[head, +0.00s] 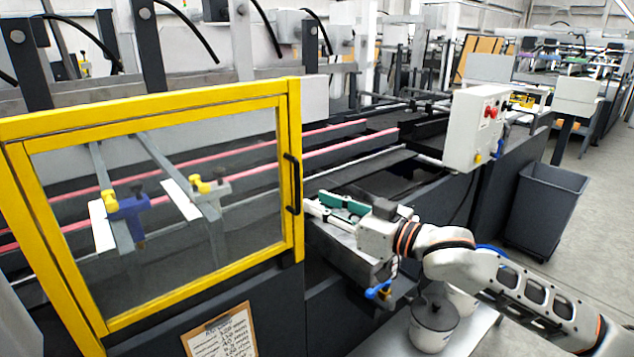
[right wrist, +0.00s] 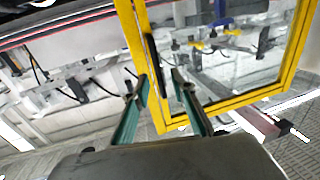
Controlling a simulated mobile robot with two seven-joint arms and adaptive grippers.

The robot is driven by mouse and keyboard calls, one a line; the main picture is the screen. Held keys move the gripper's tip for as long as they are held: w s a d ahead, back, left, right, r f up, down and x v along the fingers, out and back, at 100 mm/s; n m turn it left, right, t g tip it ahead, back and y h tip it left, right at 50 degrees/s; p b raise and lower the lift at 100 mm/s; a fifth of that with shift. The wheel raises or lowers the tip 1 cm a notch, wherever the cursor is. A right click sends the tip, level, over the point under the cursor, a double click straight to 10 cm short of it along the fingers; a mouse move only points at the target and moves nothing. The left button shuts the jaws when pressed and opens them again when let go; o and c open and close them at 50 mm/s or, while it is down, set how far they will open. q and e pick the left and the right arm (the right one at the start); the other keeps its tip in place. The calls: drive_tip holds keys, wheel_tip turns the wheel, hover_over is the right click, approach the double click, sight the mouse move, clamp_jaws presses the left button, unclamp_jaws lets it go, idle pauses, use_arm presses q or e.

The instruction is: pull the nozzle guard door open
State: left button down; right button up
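The nozzle guard door (head: 150,110) is a yellow frame around a clear pane at the left of the head view. It also fills the upper right of the right wrist view (right wrist: 238,98). Its black upright bar handle (head: 293,184) is on the right-hand frame post. My right gripper (head: 322,205) is just right of the handle, its green fingers pointing toward the door. In the right wrist view the fingers (right wrist: 160,77) are apart and empty, and the handle (right wrist: 153,65) appears between and beyond their tips. I cannot tell any contact. My left gripper is out of view.
Behind the pane are yellow-tipped nozzles (head: 205,186) on bars. A clipboard (head: 220,333) hangs below the door.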

sight(298, 208)
drive_tip(key=x, duration=0.7)
drive_tip(key=shift+w+a+r, duration=0.1)
drive_tip(key=shift+w+r, duration=0.3)
drive_tip(key=shift+w, duration=0.05)
clamp_jaws()
